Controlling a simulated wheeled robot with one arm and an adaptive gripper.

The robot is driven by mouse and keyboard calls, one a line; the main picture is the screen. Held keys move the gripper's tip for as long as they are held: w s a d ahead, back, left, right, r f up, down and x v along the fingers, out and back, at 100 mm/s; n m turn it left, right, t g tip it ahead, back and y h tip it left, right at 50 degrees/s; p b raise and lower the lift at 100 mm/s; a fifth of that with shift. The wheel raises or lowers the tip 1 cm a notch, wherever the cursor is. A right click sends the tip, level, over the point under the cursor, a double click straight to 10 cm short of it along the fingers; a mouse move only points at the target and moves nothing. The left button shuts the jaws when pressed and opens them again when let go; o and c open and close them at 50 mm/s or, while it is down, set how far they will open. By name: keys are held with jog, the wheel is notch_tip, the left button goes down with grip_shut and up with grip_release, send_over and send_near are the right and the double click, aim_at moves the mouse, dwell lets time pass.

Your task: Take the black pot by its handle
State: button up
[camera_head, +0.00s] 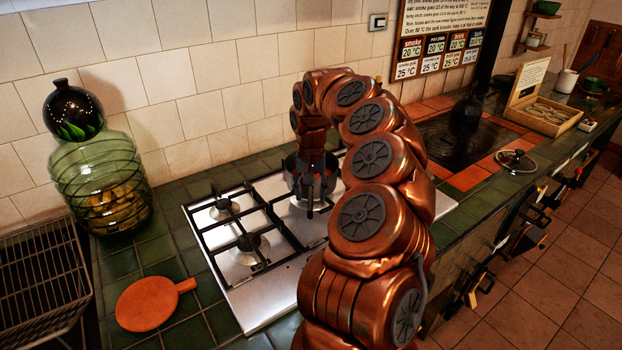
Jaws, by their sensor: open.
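A dark pot (291,176) with something reddish showing at it stands on the back part of the gas hob (284,290). It is largely hidden behind my gripper (311,207). My arm arches over the hob from the front right, and my gripper points down in front of the pot. The fingers are open and hold nothing that I can see. I cannot make out the pot's handle, nor whether the fingers touch the pot.
A green glass jar (110,190) with a dark round top stands at the left. An orange round board (146,304) and a wire rack (45,280) lie nearer. A glass lid (516,160) and wooden box (543,115) are at the right. Dark green tiles around the board are clear.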

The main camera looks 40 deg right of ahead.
jog(key=shift+f, duration=0.9)
grip_shut()
